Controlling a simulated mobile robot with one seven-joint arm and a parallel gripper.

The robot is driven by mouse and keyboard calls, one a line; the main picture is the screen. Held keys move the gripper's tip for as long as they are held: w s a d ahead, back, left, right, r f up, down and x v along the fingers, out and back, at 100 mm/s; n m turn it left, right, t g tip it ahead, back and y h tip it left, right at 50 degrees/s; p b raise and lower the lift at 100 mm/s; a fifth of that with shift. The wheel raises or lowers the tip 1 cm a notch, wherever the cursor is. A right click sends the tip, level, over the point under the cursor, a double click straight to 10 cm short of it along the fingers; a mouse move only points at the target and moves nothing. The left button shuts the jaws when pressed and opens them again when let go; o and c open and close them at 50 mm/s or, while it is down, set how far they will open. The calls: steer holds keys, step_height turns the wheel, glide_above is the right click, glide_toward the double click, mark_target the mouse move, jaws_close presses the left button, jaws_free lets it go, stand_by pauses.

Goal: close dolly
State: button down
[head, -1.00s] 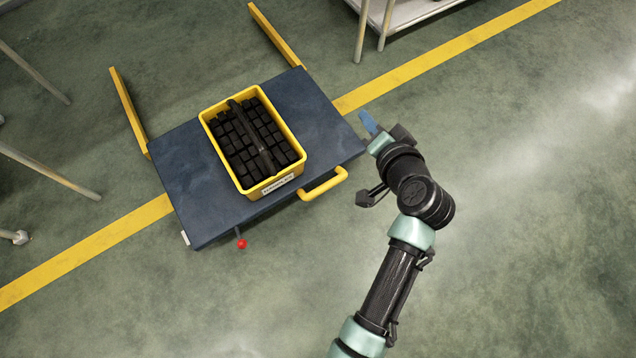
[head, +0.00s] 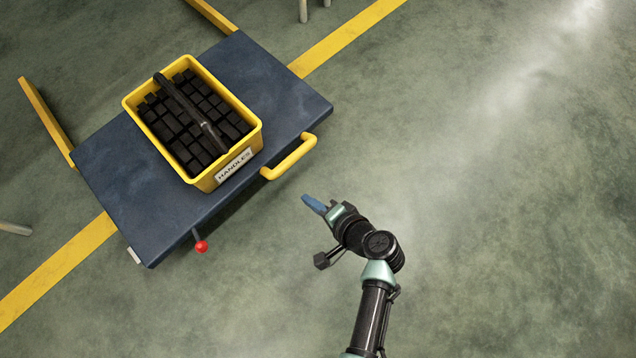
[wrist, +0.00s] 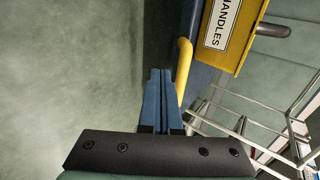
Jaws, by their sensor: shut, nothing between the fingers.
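The dolly has a dark blue flat deck (head: 122,190) and a yellow handle (head: 290,158) on its near right edge. A lever with a red ball knob (head: 201,246) sticks out from the near edge. A yellow bin (head: 243,159) labelled HANDLES stands on the deck, full of black blocks. My gripper (head: 306,199) is shut and empty, a short way to the lower right of the yellow handle. In the wrist view, the blue fingers (wrist: 159,75) are together, with the yellow handle (wrist: 184,65) just right of them. The handle appears partly behind the fingers.
Yellow rails (head: 46,120) extend from the far side of the deck. A yellow floor line (head: 345,36) passes under the dolly. Open green floor (head: 480,200) lies to the right. Metal rack bars (wrist: 255,105) show in the wrist view.

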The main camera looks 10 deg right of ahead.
steer(key=w+a+f+b, duration=0.2)
steer(key=w+a+b, duration=0.2)
steer(key=w, duration=0.2)
steer(key=shift+w+a, duration=0.2)
steer(key=shift+a, duration=0.05)
steer(key=shift+a, duration=0.15)
